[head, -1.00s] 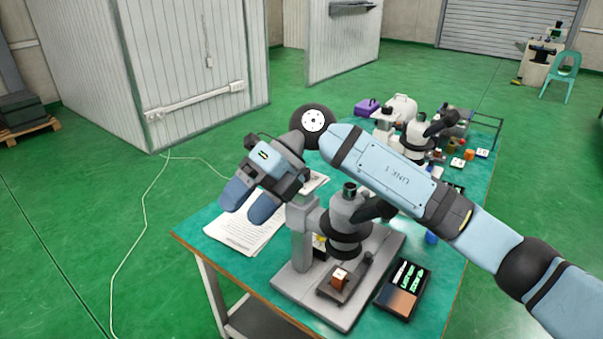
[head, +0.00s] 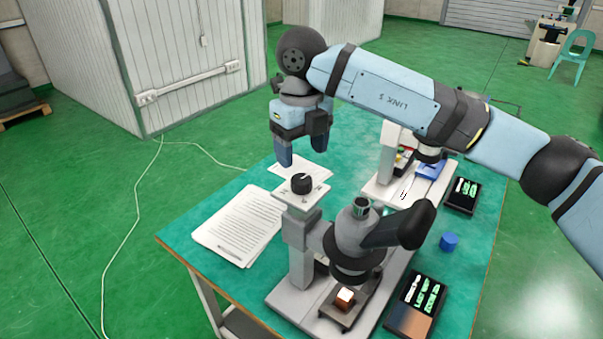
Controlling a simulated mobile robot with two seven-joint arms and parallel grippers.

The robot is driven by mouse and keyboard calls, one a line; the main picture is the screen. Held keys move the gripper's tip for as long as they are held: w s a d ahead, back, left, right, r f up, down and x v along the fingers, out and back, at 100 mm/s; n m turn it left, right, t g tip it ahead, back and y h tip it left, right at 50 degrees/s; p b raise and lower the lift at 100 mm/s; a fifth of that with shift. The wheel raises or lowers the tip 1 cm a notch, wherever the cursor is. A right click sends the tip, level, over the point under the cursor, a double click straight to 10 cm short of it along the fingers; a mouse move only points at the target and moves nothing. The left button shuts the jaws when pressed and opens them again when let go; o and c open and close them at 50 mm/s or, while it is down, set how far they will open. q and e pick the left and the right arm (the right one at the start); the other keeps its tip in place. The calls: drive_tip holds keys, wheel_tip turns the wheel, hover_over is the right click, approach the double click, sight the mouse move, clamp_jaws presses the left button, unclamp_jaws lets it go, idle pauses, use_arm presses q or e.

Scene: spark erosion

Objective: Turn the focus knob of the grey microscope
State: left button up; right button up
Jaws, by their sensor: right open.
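The grey microscope (head: 355,235) stands upright at the near end of the table. Its black focus knob (head: 301,183) sits on a pale plate with markings, on top of the microscope's column. My right gripper (head: 302,156) is open and empty, with its fingers pointing down. In the picture it is just above the knob; the fingertips look apart from it, though the exact gap is hard to judge. A small orange-brown block (head: 345,298) lies on the microscope's stage. My left gripper is out of view.
Papers (head: 240,225) lie left of the microscope on the green table (head: 192,222). A tray (head: 413,305) with green-marked pieces and a blue cap (head: 449,241) are on its right. A second white device (head: 388,160) stands behind, partly covered by my arm.

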sight(301, 179)
wheel_tip(301, 179, down, 6)
drive_tip(key=shift+f, duration=0.25)
drive_tip(key=shift+s, duration=0.1)
drive_tip(key=c, duration=0.9)
